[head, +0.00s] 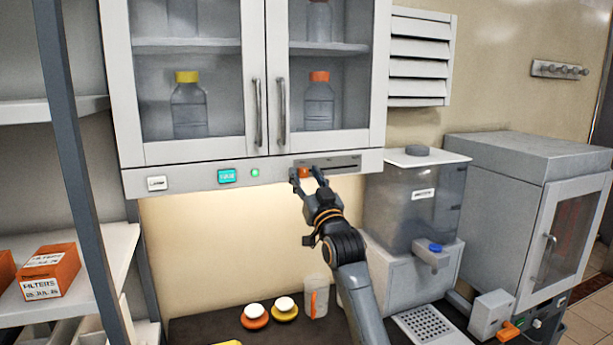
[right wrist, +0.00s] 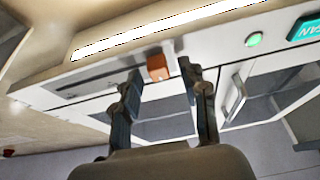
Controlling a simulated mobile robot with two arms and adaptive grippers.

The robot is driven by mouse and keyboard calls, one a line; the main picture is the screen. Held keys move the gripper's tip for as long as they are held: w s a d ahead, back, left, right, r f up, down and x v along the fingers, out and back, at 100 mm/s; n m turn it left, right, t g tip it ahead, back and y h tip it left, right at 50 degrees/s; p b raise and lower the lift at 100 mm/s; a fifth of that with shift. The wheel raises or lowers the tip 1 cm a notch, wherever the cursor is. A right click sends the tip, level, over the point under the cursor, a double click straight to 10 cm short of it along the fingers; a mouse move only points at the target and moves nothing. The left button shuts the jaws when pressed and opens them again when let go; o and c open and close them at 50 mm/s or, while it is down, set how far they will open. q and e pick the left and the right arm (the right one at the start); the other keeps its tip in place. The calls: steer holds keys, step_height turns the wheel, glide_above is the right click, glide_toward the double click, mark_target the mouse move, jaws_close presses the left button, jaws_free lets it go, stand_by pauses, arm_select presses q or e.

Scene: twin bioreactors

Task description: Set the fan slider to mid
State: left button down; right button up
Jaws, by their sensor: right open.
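The fan slider is an orange knob (head: 304,173) at the left end of a dark slot (head: 338,163) in the panel below the cabinet doors. It also shows in the right wrist view as an orange block (right wrist: 157,67). My right gripper (head: 308,174) is open, with its fingertips at the knob, one on each side of it in the head view. In the right wrist view the knob appears just beyond and between the fingertips (right wrist: 160,70). I cannot tell whether they touch it. My left gripper is not in view.
Cabinet door handles (head: 281,112) are just above. A water tank (head: 415,205) stands close right of my arm.

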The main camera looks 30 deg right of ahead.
mark_target(329, 164)
jaws_close()
steer(key=shift+d, duration=0.1)
steer(key=d, duration=0.2)
steer(key=s+d+b, duration=0.1)
steer(key=d, duration=0.4)
steer(key=shift+s+d, duration=0.15)
steer(key=shift+s, duration=0.25)
jaws_free()
